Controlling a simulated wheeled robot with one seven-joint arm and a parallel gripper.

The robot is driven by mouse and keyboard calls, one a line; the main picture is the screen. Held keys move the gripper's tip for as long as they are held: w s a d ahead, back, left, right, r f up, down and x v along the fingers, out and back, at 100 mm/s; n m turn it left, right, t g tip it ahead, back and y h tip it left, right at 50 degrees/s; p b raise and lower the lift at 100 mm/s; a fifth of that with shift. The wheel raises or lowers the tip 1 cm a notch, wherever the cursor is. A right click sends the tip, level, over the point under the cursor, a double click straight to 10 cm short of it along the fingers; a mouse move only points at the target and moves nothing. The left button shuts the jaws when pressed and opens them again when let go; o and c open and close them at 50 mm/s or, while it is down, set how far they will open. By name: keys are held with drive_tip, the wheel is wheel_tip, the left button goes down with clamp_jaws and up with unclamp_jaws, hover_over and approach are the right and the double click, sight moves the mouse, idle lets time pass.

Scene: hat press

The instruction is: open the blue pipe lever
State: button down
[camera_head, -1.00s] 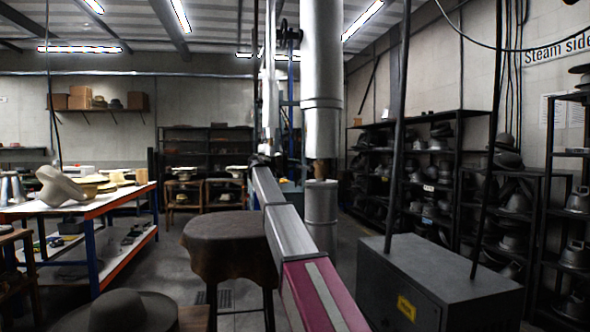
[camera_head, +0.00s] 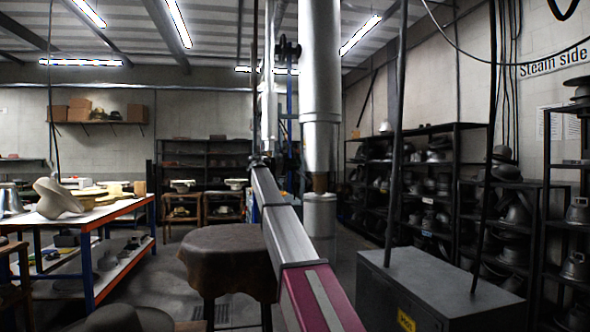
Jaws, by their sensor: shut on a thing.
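My arm runs from the bottom centre into the room as a silver and magenta beam. At its far end my gripper (camera_head: 258,160) is small and dark, beside the foot of a pale vertical pipe (camera_head: 268,90). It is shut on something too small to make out. I cannot make out a blue lever for certain.
A leather-topped stool (camera_head: 228,245) stands just left of my arm. A dark metal cabinet (camera_head: 430,290) stands close on the right. A table (camera_head: 110,203) with hats is at left. Black shelves (camera_head: 458,180) line the right side. Some floor (camera_head: 165,265) between table and stool is clear.

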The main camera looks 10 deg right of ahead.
drive_tip(key=shift+s+r+m, duration=0.1)
drive_tip(key=shift+s+m, duration=0.15)
drive_tip(key=shift+m, duration=0.05)
idle(0.4)
drive_tip(key=c, duration=1)
unclamp_jaws()
drive_tip(key=shift+c, duration=0.2)
drive_tip(key=shift+a, duration=0.1)
drive_tip(key=a, duration=1)
drive_tip(key=shift+a, duration=0.4)
